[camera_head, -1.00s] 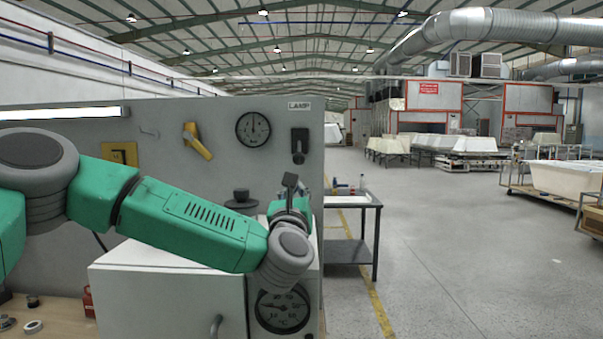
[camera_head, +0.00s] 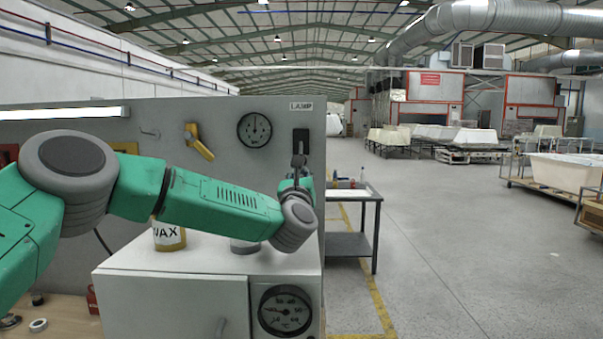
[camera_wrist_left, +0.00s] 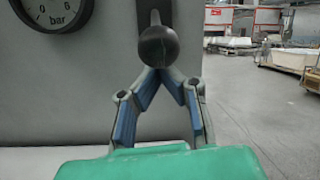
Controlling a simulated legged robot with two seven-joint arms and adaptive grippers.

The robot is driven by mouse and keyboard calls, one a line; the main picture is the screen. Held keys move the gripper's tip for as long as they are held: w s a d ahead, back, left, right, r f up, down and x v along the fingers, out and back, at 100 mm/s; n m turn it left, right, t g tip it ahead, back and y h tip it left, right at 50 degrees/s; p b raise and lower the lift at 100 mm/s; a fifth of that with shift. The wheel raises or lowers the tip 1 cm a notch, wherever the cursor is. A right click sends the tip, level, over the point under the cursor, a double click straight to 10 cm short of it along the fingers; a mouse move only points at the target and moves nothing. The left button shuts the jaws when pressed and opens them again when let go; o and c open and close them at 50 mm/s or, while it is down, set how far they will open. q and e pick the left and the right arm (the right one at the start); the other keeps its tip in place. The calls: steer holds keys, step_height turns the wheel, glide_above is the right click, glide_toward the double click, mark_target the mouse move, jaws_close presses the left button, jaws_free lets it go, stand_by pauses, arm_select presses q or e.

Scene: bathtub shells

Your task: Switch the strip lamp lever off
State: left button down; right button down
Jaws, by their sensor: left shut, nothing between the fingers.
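The lamp switch's dark plate (camera_head: 301,136) is on the grey panel under the LAMP label (camera_head: 300,106). My left gripper (camera_head: 299,160) is at the lower part of the switch. In the left wrist view its shut, empty fingers (camera_wrist_left: 160,73) come together just under the knob; I cannot tell if they touch it. The strip lamp (camera_head: 62,113) at upper left is glowing. My right gripper is not in view.
A pressure gauge (camera_head: 254,130) and a yellow handle (camera_head: 199,143) are on the panel left of the switch. Below my arm stands a white cabinet (camera_head: 170,262) with a WAX can (camera_head: 168,238) on it. A side table (camera_head: 350,240) stands right of the panel.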

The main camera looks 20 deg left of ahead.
arm_select(q)
steer(key=shift+s+d+r+g+p, duration=0.2)
steer(key=shift+d+r+g+p, duration=0.15)
steer(key=shift+d, duration=0.25)
steer(key=shift+s+a+r+g, duration=0.1)
steer(key=shift+a+r+g, duration=0.05)
steer(key=shift+a+g, duration=0.1)
steer(key=shift+s+a+r+g+p, duration=0.1)
steer(key=shift+s+r+g+p, duration=0.05)
steer(key=shift+r+g+p, duration=0.25)
steer(key=shift+s+d+r+g+h+p, duration=0.15)
steer(key=shift+s+r+g+p, duration=0.05)
steer(key=shift+r+g+p, duration=0.2)
steer(key=shift+s+d+r+g+h+p, duration=0.1)
steer(key=shift+s+r+g+h+p, duration=0.05)
steer(key=shift+r+g+p, duration=0.25)
steer(key=shift+s+r+g, duration=0.15)
steer(key=shift+r+g, duration=0.2)
steer(key=shift+g, duration=0.05)
step_height(320, 180, up, 5)
steer(key=b, duration=0.3)
steer(key=shift+s+d+f, duration=0.1)
steer(key=shift+s+f, duration=0.05)
